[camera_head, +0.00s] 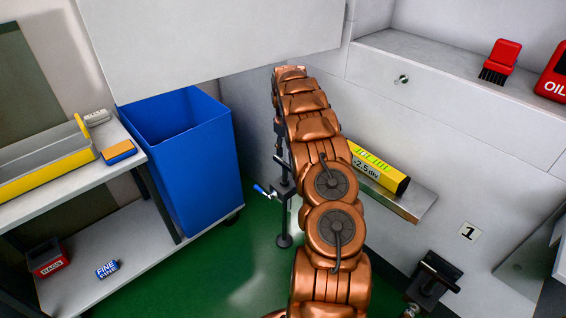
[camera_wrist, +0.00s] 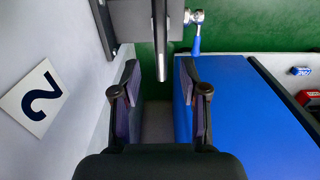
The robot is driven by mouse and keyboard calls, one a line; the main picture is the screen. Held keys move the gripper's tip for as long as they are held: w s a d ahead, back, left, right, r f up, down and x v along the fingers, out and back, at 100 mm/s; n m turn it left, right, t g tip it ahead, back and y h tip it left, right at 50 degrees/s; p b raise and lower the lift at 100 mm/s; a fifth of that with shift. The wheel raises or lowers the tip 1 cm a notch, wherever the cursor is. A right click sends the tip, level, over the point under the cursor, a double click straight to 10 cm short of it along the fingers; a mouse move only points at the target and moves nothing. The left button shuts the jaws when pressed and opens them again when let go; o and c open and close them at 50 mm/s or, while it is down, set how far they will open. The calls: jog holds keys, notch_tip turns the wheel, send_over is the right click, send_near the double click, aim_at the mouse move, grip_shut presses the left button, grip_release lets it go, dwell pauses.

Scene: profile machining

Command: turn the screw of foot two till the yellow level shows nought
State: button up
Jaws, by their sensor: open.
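The yellow level (camera_head: 380,168) lies on a metal ledge (camera_head: 405,199) on the grey machine, and its display reads -2.5 div. Foot two's screw (camera_wrist: 160,40) is a grey rod in a dark bracket (camera_wrist: 133,22), near the label 2 (camera_wrist: 40,96) in the wrist view. A small metal wrench with a blue handle (camera_wrist: 195,45) is at the foot, and it also shows in the head view (camera_head: 262,190). My gripper (camera_wrist: 163,92) is open and empty, its fingers apart and short of the screw in the picture. In the head view my arm hides it.
A blue bin (camera_head: 215,160) stands close beside the foot. Foot one's dark bracket (camera_head: 436,280) is at lower right by label 1 (camera_head: 468,232). Green floor (camera_head: 225,265) is open between.

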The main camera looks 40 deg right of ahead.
aim_at(285, 163)
notch_tip(285, 163, down, 7)
jog(key=shift+f, duration=0.1)
dwell(0.3)
